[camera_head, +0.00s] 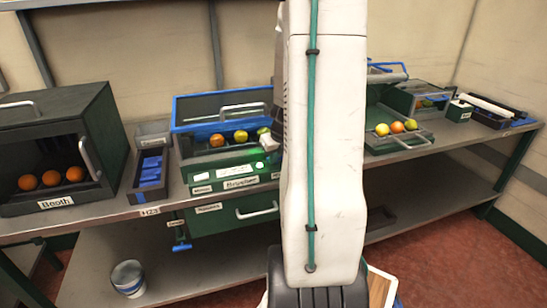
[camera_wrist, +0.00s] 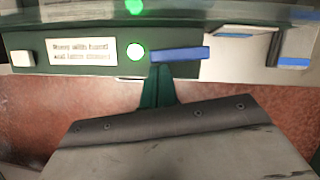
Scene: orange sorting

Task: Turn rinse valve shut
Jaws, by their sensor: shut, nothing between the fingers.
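In the wrist view, a blue bar-shaped handle (camera_wrist: 182,54), which looks like the valve lever, lies almost level on the dark green front panel (camera_wrist: 88,34). A lit green lamp (camera_wrist: 136,52) is just left of it. My gripper (camera_wrist: 159,72) is shut and empty, its dark green fingers pointing up at the handle's left part. The fingertips are at or just below the handle; I cannot tell if they touch. In the head view, the green lamp (camera_head: 260,165) shows on the blue-rimmed washing unit (camera_head: 201,125), but my arm hides the handle and the gripper.
Fruit (camera_head: 241,137) sits in the unit's trough. A dark booth (camera_head: 62,118) with oranges stands left, beside a narrow tray (camera_head: 150,168) of blue pieces. A fruit tray (camera_head: 408,142) is to the right. A bucket (camera_head: 128,278) is on the lower shelf. A white label (camera_wrist: 82,52) is left of the lamp.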

